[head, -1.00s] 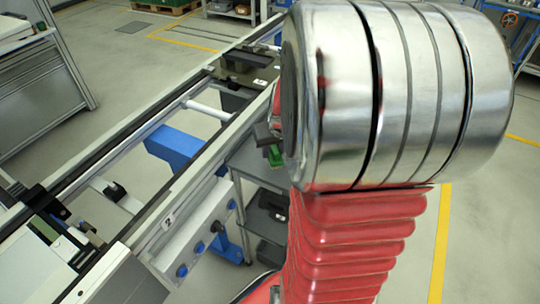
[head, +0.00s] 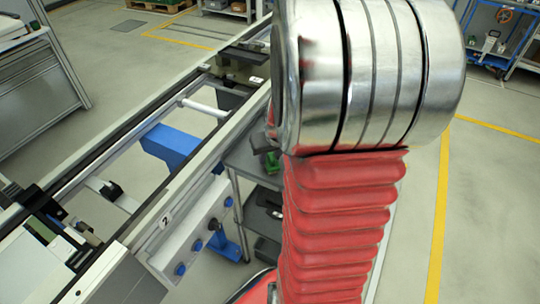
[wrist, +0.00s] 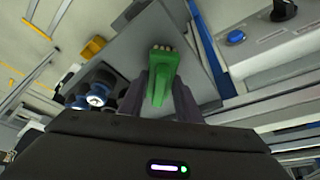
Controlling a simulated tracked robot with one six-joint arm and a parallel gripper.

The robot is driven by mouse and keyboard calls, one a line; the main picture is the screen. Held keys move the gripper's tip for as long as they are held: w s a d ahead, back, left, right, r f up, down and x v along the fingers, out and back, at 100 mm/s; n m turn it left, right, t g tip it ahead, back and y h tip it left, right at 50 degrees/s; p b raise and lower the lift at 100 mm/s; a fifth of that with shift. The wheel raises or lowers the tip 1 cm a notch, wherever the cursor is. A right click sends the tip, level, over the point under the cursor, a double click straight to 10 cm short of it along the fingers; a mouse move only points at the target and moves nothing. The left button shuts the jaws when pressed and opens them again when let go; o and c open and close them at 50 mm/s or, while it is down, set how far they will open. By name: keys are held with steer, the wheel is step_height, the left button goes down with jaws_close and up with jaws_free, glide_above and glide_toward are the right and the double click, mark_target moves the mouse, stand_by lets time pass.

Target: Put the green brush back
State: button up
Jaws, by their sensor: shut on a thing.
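The green brush (wrist: 163,74) sits between the two dark fingers of my gripper (wrist: 160,92) in the wrist view, with pale bristle tufts at its far end. My gripper is shut on it. A grey flat surface (wrist: 200,62) lies behind the brush; I cannot tell whether the brush touches it. In the head view a small bit of green, likely the brush (head: 272,160), shows at the left edge of my red and chrome arm, over a grey shelf unit (head: 242,160). My arm hides most of the gripper there.
Blue and chrome parts (wrist: 92,96) stand left of the brush in the wrist view. A panel with a blue button (wrist: 235,37) is at upper right. A conveyor frame (head: 190,165) runs along the left in the head view. Open floor (head: 490,190) lies right.

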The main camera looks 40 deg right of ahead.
steer(key=o, duration=1.2)
steer(key=shift+f, duration=0.1)
steer(key=v, duration=1.2)
steer(key=s+a+r+n, duration=0.1)
steer(key=s+a+r, duration=0.1)
steer(key=a, duration=0.6)
steer(key=s+a+r+n+t+y, duration=0.1)
steer(key=s+a+r+n, duration=0.1)
steer(key=a, duration=0.6)
steer(key=s+a+r+n+y, duration=0.1)
steer(key=a+r+n, duration=0.1)
steer(key=a, duration=0.7)
steer(key=shift+s+r, duration=0.4)
steer(key=shift+a, duration=0.15)
